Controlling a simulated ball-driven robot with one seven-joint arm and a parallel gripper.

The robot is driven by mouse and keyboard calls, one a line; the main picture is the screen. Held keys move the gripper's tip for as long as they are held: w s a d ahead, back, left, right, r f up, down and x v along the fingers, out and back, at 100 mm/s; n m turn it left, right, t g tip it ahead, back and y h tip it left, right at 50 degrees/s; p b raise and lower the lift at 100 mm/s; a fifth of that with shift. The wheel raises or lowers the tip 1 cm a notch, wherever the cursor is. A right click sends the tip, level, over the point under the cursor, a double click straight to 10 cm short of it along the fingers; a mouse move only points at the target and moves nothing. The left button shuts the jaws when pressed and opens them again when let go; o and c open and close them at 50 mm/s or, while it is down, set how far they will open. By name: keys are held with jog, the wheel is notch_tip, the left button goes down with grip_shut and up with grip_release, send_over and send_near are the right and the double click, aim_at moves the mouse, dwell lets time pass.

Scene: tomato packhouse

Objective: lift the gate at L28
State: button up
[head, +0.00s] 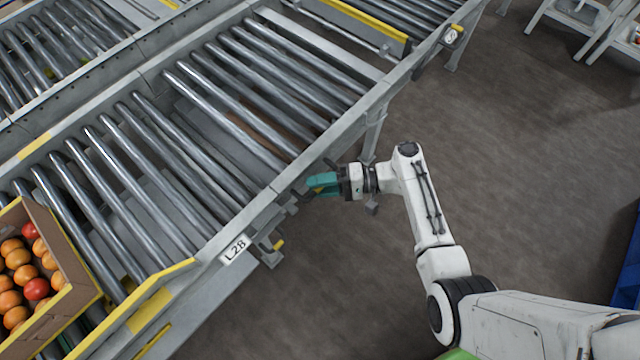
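The L28 label (235,249) is a white plate on the near side rail of the roller conveyor. The roller section (235,115) beside and beyond it, which seems to be the gate, lies down, level with the rest of the line. My gripper (311,187), with teal fingers, is at the outer side rail, right of and above the label in the head view. A dark part (292,200) is close by its fingertips. Whether the fingers touch or grip it cannot be told. A bracket with a yellow tip (278,245) hangs under the rail near the label.
A cardboard tray (78,272) of tomatoes stands on the rollers at lower left, behind a yellow-edged rail (150,290). A conveyor leg (374,135) stands close behind my gripper. White stands (570,25) are at upper right. The floor (530,160) to the right is mostly clear.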

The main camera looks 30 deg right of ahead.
jog(key=shift+c, duration=0.2)
grip_shut()
dwell(0.3)
